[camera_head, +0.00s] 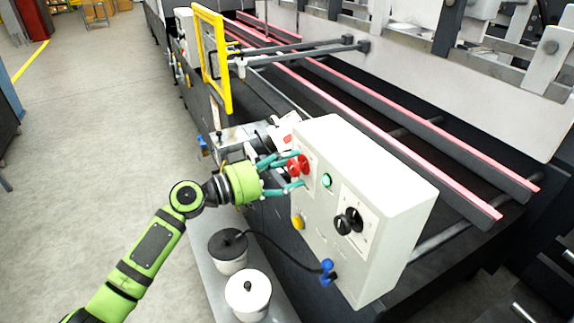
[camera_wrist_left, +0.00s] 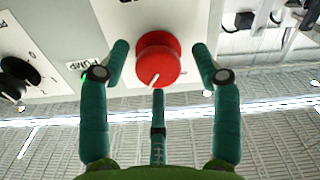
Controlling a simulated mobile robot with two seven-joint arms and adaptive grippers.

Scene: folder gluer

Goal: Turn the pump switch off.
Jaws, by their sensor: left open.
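The white control box (camera_head: 375,178) stands beside the machine. A red rotary knob (camera_head: 294,168) sits on its front face, partly hidden by my fingers. My left gripper (camera_head: 284,176) has teal fingers, open around the knob. In the left wrist view two fingertips of this gripper (camera_wrist_left: 161,58) stand either side of the knob with small gaps, and a third finger is below it. My right gripper is not in view.
Two lidded pots (camera_head: 247,297) stand below on a ledge. A yellow frame (camera_head: 211,58) rises behind. The floor (camera_head: 90,140) at left is clear.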

